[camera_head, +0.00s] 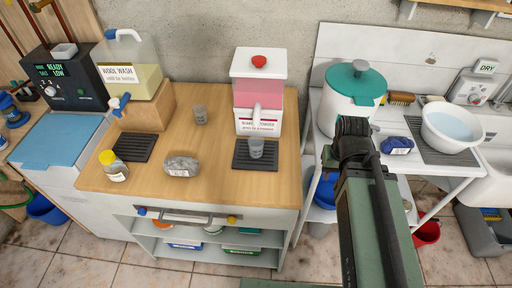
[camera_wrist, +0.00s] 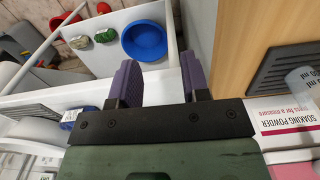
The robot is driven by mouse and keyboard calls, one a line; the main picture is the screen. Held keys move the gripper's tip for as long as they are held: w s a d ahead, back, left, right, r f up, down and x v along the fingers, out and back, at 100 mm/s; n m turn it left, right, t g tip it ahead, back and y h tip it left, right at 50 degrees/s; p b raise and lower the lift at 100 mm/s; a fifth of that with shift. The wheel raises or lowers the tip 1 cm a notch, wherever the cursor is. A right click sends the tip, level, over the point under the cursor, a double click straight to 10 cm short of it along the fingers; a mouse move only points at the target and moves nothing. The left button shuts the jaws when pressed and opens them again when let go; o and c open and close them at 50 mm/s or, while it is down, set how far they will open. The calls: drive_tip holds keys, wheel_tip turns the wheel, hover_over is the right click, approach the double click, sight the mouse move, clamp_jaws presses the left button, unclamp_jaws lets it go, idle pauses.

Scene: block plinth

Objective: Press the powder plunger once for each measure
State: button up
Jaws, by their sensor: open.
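The soaking powder dispenser (camera_head: 257,92) stands at the back right of the wooden counter, with a clear pink-filled tank and a red plunger (camera_head: 259,62) on its white lid. A clear cup (camera_head: 256,148) stands under its spout on a dark drip mat (camera_head: 240,163). My gripper (camera_head: 352,125) is to the right of the dispenser, over the gap by the white side table. In the wrist view its two purple fingers (camera_wrist: 160,78) are apart with nothing between them. The dispenser's label (camera_wrist: 284,118) and the cup (camera_wrist: 302,78) show at that view's right edge; the plunger is out of it.
A white pot with a teal lid (camera_head: 354,88) and a white basin (camera_head: 452,128) stand at right.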

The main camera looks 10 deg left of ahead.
clamp_jaws()
idle(1.7)
